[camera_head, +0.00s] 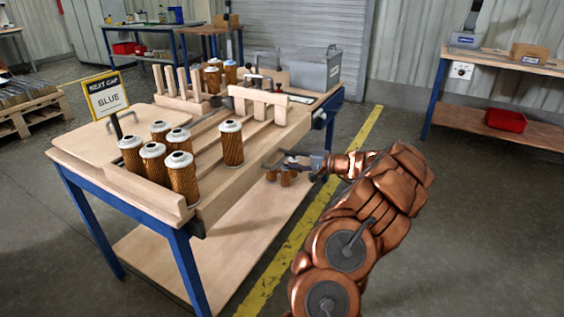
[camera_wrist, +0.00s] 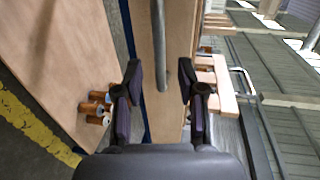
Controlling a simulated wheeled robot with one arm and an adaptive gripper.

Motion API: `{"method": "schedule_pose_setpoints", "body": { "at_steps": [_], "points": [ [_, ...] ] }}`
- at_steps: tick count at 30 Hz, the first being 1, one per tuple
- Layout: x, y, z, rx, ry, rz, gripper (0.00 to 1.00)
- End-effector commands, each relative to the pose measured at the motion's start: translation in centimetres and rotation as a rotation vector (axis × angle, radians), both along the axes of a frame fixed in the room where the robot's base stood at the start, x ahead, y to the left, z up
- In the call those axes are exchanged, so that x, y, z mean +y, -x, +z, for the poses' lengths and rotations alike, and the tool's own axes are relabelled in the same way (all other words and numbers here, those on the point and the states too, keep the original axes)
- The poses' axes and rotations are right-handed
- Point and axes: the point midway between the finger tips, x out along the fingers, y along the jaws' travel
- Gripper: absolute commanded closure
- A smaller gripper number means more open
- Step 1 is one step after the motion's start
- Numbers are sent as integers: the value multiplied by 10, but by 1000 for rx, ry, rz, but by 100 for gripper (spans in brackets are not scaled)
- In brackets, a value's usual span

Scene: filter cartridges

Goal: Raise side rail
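The side rail (camera_head: 245,180) is a long wooden board along the right edge of the blue-legged worktable. In the wrist view the wooden rail (camera_wrist: 178,40) runs up the middle, with a grey bar handle (camera_wrist: 159,45) in front of it. My gripper (camera_head: 285,163) is beside the rail's outer face, near the handle. In the wrist view my gripper (camera_wrist: 160,82) is open, with its dark fingers on either side of the handle's line. I cannot tell whether a finger touches the handle.
Several brown filter cartridges (camera_head: 180,178) stand on the tabletop, one apart near the rail. More lie on the lower shelf (camera_head: 240,225). A sign reads "NEXT CAP BLUE" (camera_head: 107,95). A grey box (camera_head: 316,70) stands at the table's far end.

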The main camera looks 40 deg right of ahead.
Motion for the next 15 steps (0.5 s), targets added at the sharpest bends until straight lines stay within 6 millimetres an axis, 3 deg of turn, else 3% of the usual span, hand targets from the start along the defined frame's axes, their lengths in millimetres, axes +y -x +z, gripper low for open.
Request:
{"method": "schedule_pose_setpoints", "body": {
  "at_steps": [6,15],
  "points": [
    [9,-29,-7,2,1,1,61],
    [13,-43,-10,1,1,-1,61]
  ]
}}
